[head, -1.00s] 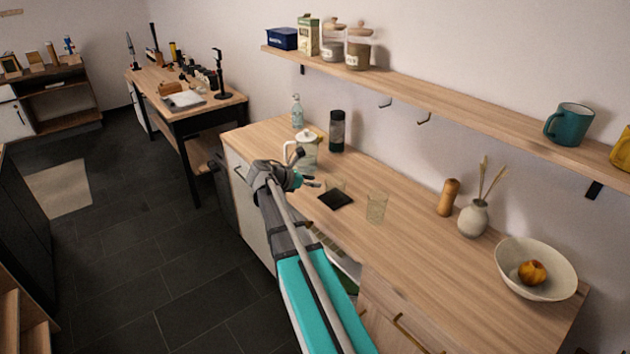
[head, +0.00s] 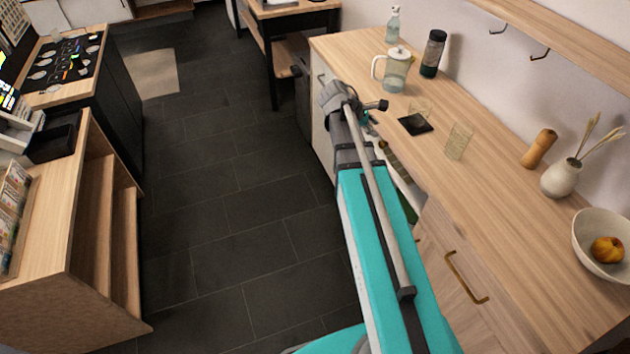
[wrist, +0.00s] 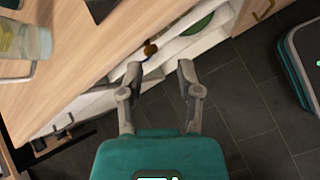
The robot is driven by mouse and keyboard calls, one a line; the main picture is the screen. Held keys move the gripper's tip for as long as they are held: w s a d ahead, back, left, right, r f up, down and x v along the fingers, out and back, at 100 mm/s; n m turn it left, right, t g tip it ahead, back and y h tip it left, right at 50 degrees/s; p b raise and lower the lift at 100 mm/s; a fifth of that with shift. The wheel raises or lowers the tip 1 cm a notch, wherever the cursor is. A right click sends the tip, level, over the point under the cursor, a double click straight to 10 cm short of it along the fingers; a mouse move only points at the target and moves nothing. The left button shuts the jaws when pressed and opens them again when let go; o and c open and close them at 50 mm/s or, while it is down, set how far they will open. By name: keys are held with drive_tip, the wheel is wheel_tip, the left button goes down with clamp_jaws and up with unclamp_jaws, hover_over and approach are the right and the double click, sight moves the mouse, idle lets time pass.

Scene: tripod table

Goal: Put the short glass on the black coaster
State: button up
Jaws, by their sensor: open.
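The black coaster (head: 415,124) lies flat on the wooden counter near its front edge; a dark corner, likely the coaster (wrist: 100,8), shows at the top of the wrist view. In the head view my gripper (head: 370,122) is left of the coaster, partly hidden by my wrist.
A glass pitcher (head: 396,72), a dark bottle (head: 433,54) and a soap bottle (head: 392,24) stand at the counter's back end. A wooden mill (head: 539,149), a vase (head: 560,178) and a bowl (head: 600,240) are at right. The open drawer (wrist: 185,40) juts below.

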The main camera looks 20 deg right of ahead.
drive_tip(key=s+a+f+m+y, duration=0.2)
drive_tip(key=s+a+m+y, duration=0.2)
drive_tip(key=a, duration=0.7)
drive_tip(key=s+a+f+m+y, duration=0.3)
drive_tip(key=s+a+m, duration=0.4)
drive_tip(key=a, duration=0.4)
drive_tip(key=shift+s+a+f+m+y, duration=0.2)
drive_tip(key=shift+s+m+y, duration=0.25)
drive_tip(key=shift+y, duration=0.45)
